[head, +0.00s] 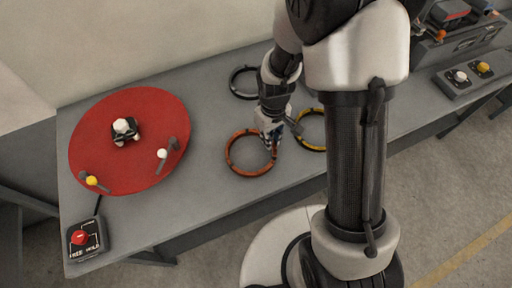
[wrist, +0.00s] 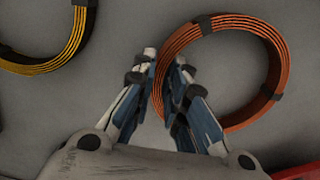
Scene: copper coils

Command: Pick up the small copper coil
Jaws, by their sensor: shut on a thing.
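The copper-orange coil (head: 240,171) is a ring with dark bands, lying on the grey table. In the wrist view the coil (wrist: 274,62) fills the upper right. My gripper (head: 270,142) is at the coil's right edge in the head view. In the wrist view my gripper (wrist: 166,62) has its two fingers on either side of the ring's near-left wall, shut on it. The fingers hide part of that wall. I cannot tell whether the coil is lifted off the table.
A yellow-and-black coil (head: 312,146) lies close to the right, and a black coil (head: 233,84) lies behind. A red round turntable (head: 95,130) with knobs sits left, with a red-button box (head: 84,238) in front. A control box (head: 455,86) is at far right.

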